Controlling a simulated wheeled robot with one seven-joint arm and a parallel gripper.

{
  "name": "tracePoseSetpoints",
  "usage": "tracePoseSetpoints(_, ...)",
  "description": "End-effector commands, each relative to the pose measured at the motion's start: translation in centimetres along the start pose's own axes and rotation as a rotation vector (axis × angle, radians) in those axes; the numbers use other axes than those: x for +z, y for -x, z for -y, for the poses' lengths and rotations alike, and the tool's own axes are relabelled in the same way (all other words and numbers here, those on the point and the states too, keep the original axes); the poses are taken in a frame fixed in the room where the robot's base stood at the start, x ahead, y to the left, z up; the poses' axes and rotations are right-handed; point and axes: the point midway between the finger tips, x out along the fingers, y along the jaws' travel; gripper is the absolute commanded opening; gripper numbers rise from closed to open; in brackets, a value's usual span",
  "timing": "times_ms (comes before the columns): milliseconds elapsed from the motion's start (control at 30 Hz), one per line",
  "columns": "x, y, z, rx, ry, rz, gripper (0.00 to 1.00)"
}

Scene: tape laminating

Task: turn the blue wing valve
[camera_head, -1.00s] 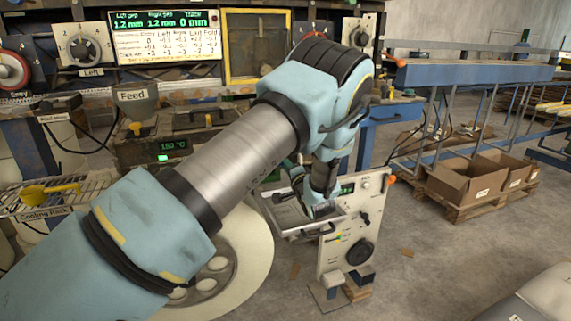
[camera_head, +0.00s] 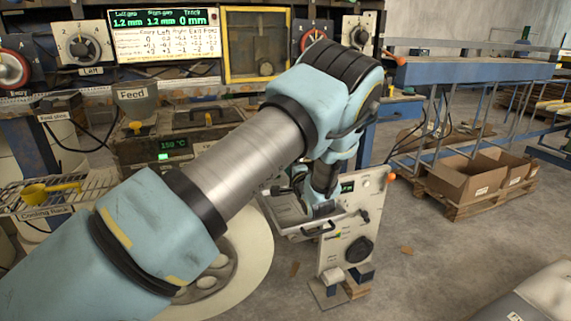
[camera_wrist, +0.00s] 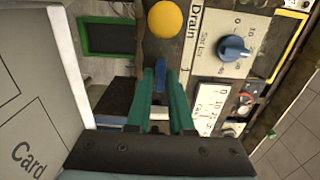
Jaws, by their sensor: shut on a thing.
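In the wrist view, my gripper (camera_wrist: 165,82) has two green fingers closed around a narrow blue piece, the blue wing valve (camera_wrist: 160,71). The valve sits just below a round yellow knob (camera_wrist: 165,19) and beside the printed word Drain. Only a slim part of the valve shows between the fingers. In the head view my own arm covers the fingertips and the valve.
In the wrist view, a blue dial (camera_wrist: 233,48) on a pale scale plate is to the right. A white Card panel (camera_wrist: 28,110) fills the left side. In the head view, cardboard boxes (camera_head: 465,183) stand on a pallet at the right.

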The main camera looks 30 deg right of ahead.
Motion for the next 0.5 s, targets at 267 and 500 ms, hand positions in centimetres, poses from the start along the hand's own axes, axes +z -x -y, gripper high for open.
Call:
tracePoseSetpoints(267,-0.02,0.04,-0.07,0.001,0.0,-0.001,0.44)
tracePoseSetpoints(500,-0.02,0.06,-0.04,0.001,0.0,-0.001,0.45)
